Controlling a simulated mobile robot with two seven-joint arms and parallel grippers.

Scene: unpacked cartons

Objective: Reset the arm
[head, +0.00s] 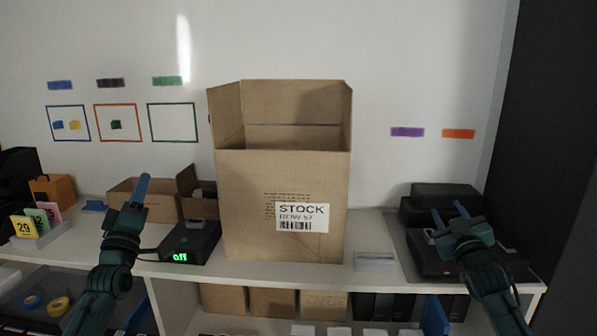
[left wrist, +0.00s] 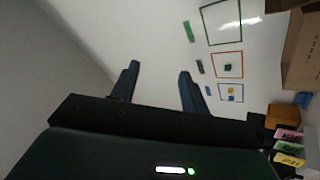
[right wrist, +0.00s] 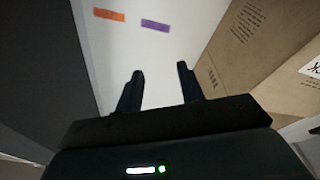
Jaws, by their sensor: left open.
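My left gripper (head: 140,190) is raised above the left part of the shelf, left of the carton. In the left wrist view its two fingers (left wrist: 157,82) stand apart with nothing between them. My right gripper (head: 450,214) is above the right part of the shelf, in front of the black boxes. In the right wrist view its fingers (right wrist: 159,88) are also apart and empty. Neither gripper touches the carton. The large open carton (head: 240,215) stands upright in the middle of the shelf, with a STOCK label on its front.
A black device (head: 190,240) showing "off" stands left of the carton. Smaller open cartons (head: 155,203) are behind it. Black boxes (head: 445,190) stand at the right. Number cards (head: 24,226) are at the far left. A dark panel (head: 550,130) bounds the right side.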

